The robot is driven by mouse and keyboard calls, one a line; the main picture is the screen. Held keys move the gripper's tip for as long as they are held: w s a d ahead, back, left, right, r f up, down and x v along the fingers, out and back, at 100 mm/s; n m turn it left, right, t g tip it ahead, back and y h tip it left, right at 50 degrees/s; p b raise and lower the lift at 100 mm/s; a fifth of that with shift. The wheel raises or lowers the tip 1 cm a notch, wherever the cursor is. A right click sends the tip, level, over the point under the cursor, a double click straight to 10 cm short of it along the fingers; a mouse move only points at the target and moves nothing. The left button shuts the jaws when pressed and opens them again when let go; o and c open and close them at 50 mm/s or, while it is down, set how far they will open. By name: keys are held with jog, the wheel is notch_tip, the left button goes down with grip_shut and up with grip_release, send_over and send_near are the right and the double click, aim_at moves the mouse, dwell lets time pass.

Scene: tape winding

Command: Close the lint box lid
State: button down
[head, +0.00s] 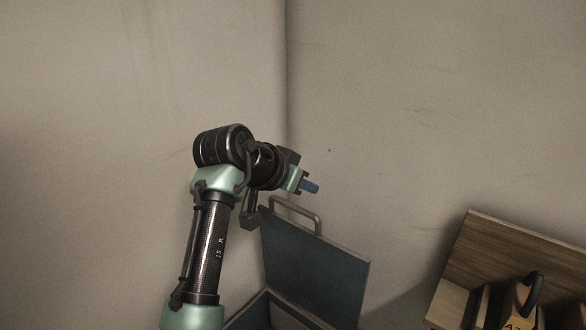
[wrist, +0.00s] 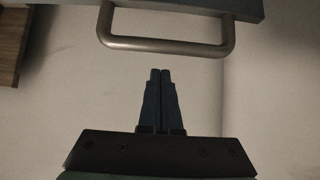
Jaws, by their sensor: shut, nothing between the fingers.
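The lint box lid (head: 315,270) is a dark blue-grey panel that stands raised, tilted up from the box. A metal bar handle (head: 298,207) sits on its top edge. The box (head: 262,314) below is open and cut off by the bottom of the head view. My gripper (head: 312,187) is above the lid, near the handle, with blue fingers pointing right. In the wrist view my gripper (wrist: 160,72) has its fingers together and empty. The handle (wrist: 165,45) lies just beyond the fingertips there, with a strip of lid (wrist: 200,6) behind it.
A wooden shelf or rack (head: 510,255) stands at the right with a dark-handled object (head: 522,298) in it. Plain walls meet in a corner behind the lid.

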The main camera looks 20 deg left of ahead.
aim_at(294, 205)
jog(key=shift+s+a+f+p, duration=0.1)
jog(key=shift+s+a+p, duration=0.2)
jog(key=shift+s, duration=0.3)
jog(key=shift+s+a+f+p, duration=0.15)
jog(key=shift+s+p, duration=0.15)
jog(key=shift+s, duration=0.25)
jog(key=shift+s+a+f+p, duration=0.1)
jog(key=shift+s+a+p, duration=0.2)
jog(key=shift+s, duration=0.3)
jog(key=shift+f, duration=0.1)
jog(key=shift+s, duration=0.1)
